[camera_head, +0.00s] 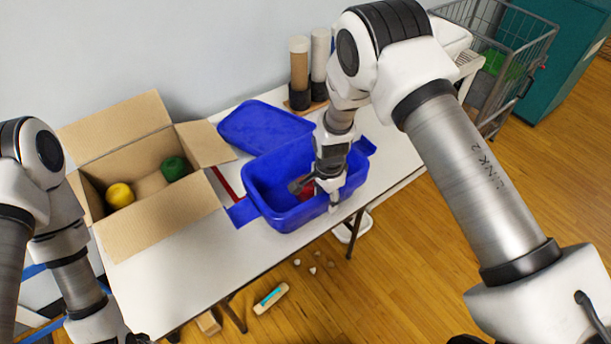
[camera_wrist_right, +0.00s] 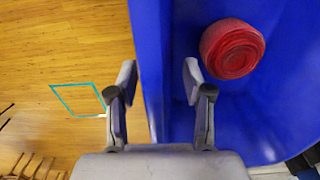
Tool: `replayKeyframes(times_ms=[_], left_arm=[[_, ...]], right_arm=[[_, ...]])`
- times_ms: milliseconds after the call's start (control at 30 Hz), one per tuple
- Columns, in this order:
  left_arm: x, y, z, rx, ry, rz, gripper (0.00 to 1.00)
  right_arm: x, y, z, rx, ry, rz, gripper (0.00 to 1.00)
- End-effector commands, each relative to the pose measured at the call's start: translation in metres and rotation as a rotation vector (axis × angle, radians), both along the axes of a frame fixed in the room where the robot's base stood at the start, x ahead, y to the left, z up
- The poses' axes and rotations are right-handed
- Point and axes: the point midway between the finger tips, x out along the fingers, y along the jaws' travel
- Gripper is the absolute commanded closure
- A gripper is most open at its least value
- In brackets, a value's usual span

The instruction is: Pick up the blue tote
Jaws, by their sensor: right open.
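The blue tote (camera_head: 259,180) stands upright and open on the white table, near its front edge, with a handle tab at each end. A red roll (camera_wrist_right: 232,48) lies inside it, and in the head view my gripper partly hides it. My right gripper (camera_head: 316,195) is open at the tote's front wall. In the right wrist view the tote's wall (camera_wrist_right: 150,60) runs between the open fingers (camera_wrist_right: 158,82), one outside over the floor and one inside. Contact with the wall cannot be told. My left arm is at the left; its fingers do not show.
A blue lid (camera_head: 262,127) lies behind the tote. An open cardboard box (camera_head: 150,225) with a yellow ball (camera_head: 120,195) and a green ball (camera_head: 175,168) stands left. Tubes (camera_head: 299,65) stand at the back. A wire cart (camera_head: 500,50) is beyond the table's right end. Small items litter the floor.

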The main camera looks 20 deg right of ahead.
Motion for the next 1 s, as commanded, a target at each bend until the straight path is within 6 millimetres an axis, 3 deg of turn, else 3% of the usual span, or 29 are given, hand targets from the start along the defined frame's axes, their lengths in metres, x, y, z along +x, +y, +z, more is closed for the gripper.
replayKeyframes(times_ms=[200,233,367,767,1000], left_arm=[[0.000,0.000,0.000,0.000,0.001,0.000,0.65],[0.000,0.000,0.000,0.000,0.001,0.000,0.65],[0.000,0.000,0.000,0.000,0.001,0.000,0.65],[0.000,0.000,0.000,0.000,0.001,0.000,0.65],[0.000,0.000,-0.008,0.000,0.001,0.000,0.65]], right_arm=[[0.000,0.000,-0.005,0.000,-0.001,0.000,0.50],[0.000,0.000,-0.005,0.000,-0.001,0.000,0.53],[0.000,0.000,-0.004,0.000,-0.001,0.000,0.99],[0.001,0.000,-0.004,0.000,-0.002,0.000,1.00],[0.001,0.000,0.009,-0.001,-0.003,0.002,1.00]])
